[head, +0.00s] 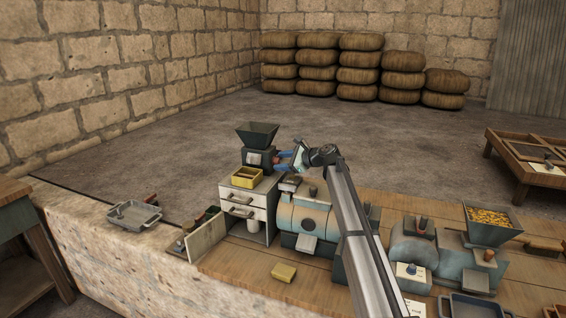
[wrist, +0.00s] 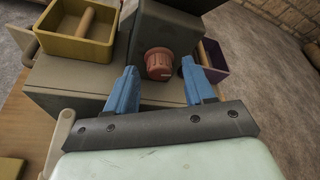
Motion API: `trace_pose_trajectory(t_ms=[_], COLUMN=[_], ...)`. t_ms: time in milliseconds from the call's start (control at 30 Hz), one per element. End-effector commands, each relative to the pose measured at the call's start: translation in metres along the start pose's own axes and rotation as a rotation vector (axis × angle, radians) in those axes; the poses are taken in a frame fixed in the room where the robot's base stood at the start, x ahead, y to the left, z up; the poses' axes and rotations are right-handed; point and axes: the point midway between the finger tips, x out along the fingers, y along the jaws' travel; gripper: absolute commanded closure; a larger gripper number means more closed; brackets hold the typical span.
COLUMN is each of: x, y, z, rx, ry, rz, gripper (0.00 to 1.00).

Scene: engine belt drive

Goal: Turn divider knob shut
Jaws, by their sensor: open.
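A reddish-brown ribbed knob (wrist: 158,63) sits on the side of a dark grey machine body (wrist: 150,28) in the wrist view. It looks like the divider knob. My gripper (wrist: 159,68) is open, with one blue finger on each side of the knob in the picture. I see gaps between the knob and both fingers, and I cannot tell whether the tips reach past it. In the head view, my gripper (head: 281,161) is at the right side of the dark machine with a hopper (head: 258,132). The knob cannot be made out there.
The machine stands on a white drawer cabinet (head: 246,200). A yellow tray (head: 247,177) lies in front of it and shows left in the wrist view (wrist: 70,48). A purple bin (wrist: 213,60) is right of the knob. A blue-grey drum machine (head: 303,214) stands close by.

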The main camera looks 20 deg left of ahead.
Motion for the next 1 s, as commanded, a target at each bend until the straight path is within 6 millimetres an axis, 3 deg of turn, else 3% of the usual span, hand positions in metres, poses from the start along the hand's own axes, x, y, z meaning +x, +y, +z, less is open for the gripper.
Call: trace_pose_trajectory(t_ms=[67,600,1000], x=[-0.0002,-0.0004,-0.0005], y=[0.0000,-0.0001,0.0015], z=[0.0000,0.0001,0.0006], rx=[0.000,0.000,-0.070], ry=[0.000,0.000,0.001], rz=[0.000,0.000,-0.029], gripper=[0.48,1.00,1.00])
